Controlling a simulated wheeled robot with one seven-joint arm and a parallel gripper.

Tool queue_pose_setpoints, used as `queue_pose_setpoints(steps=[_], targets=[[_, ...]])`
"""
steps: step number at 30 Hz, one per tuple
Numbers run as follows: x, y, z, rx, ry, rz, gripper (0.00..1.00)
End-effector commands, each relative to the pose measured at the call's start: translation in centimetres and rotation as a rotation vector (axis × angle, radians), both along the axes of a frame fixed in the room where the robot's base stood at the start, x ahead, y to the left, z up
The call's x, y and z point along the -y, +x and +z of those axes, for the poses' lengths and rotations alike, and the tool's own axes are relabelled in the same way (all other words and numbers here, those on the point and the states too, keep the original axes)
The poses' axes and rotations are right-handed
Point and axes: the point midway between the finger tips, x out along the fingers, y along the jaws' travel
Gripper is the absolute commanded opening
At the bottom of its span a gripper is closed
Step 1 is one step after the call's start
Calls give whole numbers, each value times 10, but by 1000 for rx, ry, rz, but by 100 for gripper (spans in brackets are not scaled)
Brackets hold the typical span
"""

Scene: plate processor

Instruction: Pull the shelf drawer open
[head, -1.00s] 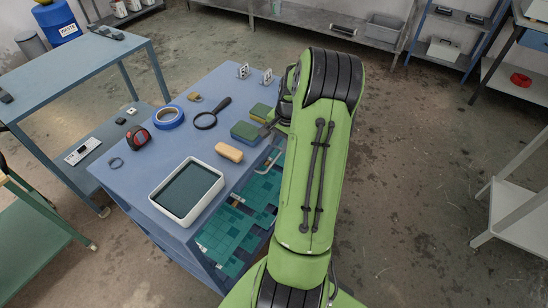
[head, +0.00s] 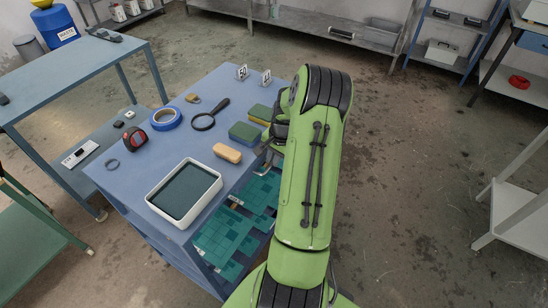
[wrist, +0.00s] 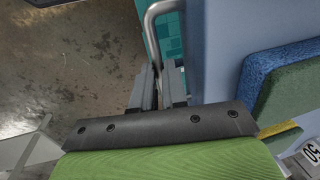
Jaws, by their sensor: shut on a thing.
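The blue cabinet (head: 135,205) stands left of my arm. Teal tiled contents (head: 222,238) show below the top, along its right side; how far the drawer is out is hard to tell. A curved grey metal handle (wrist: 152,30) stands at the top of the wrist view, beside the teal surface (wrist: 172,45) and the blue cabinet side. My gripper (wrist: 160,84) is shut on the lower end of this handle; the exact contact is partly hidden. In the head view my gripper (head: 266,150) is at the cabinet's right edge, largely behind my green arm.
On the cabinet top are a white tray (head: 160,203), a tan block (head: 227,153), sponges (head: 245,133), a magnifier (head: 207,120), blue tape (head: 166,118) and a tape measure (head: 134,138). A blue table (head: 75,70) stands left. Open floor (head: 410,170) lies right.

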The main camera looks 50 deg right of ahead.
Motion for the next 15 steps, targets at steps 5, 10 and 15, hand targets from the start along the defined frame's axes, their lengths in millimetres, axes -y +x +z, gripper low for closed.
queue_pose_setpoints(steps=[5, 10, 15], targets=[[0, 0, 0, 0, 0, 0, 0], [0, -1, 0, 0, 1, 0, 0], [1, -14, 0, -2, 1, -3, 0]])
